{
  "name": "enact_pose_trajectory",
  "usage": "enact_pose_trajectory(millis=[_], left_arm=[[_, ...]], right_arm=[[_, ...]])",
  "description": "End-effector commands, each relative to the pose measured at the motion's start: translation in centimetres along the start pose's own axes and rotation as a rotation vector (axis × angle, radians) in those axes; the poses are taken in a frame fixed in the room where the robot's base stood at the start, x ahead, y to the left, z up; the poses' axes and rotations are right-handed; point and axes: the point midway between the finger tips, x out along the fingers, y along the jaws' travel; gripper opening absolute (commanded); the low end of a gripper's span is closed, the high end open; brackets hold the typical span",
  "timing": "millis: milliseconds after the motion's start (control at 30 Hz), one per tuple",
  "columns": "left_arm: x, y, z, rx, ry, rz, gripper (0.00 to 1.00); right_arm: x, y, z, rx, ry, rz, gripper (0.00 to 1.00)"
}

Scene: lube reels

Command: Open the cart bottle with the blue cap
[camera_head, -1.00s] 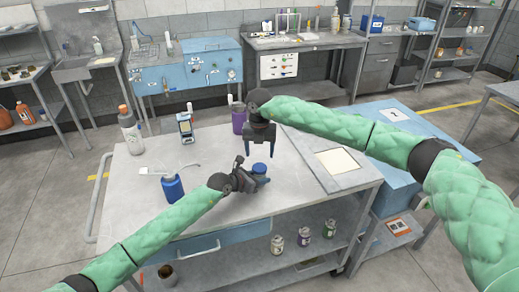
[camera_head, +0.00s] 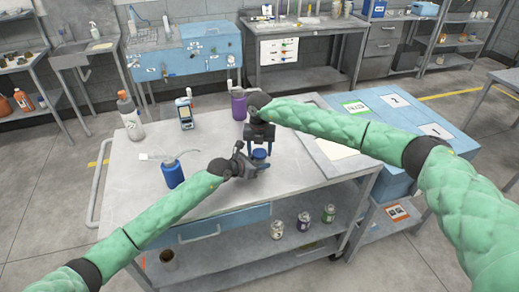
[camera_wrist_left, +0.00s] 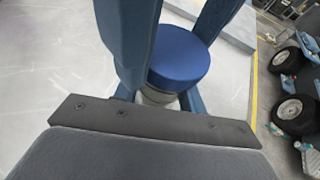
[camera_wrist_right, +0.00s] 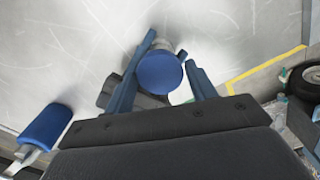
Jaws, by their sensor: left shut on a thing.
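The bottle with the blue cap (camera_head: 260,154) is over the cart's right half; its pale body is mostly hidden. My left gripper (camera_head: 250,165) is shut on the bottle below the cap. In the left wrist view the cap (camera_wrist_left: 182,58) shows large, with a whitish neck under it. My right gripper (camera_head: 260,146) points down from above, its fingers on either side of the cap. In the right wrist view the cap (camera_wrist_right: 160,73) sits between the open fingers, with a gap visible at the right finger.
On the cart top (camera_head: 130,190) stand a blue bottle with a white spout (camera_head: 172,173), a grey bottle with an orange cap (camera_head: 130,115), a handheld device (camera_head: 185,112) and a purple bottle (camera_head: 238,104). Several small jars stand on the lower shelf. A blue surface with numbered labels (camera_head: 410,105) is at right.

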Motion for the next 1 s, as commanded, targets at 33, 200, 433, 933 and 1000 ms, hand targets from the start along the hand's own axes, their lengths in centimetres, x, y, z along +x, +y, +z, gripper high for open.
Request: enact_pose_trajectory(millis=[33,200,433,933,1000], left_arm=[[0.0,0.01,0.0,0.0,0.0,0.0,0.0],[-0.01,0.02,0.01,0.0,0.0,0.0,0.0],[-0.01,0.03,0.01,0.0,0.0,0.0,0.0],[-0.03,0.17,-0.01,0.0,0.0,0.002,0.0],[-0.02,0.12,0.0,0.0,0.0,0.001,0.0]], right_arm=[[-0.01,-0.01,0.01,0.0,0.0,0.0,0.29],[-0.04,-0.02,0.02,-0.025,0.0,0.0,0.28],[-0.03,-0.03,0.01,-0.227,0.0,-0.001,0.28],[0.02,-0.01,-0.07,-0.292,0.002,0.0,0.72],[0.02,0.03,-0.09,-0.293,0.002,0.0,0.76]])
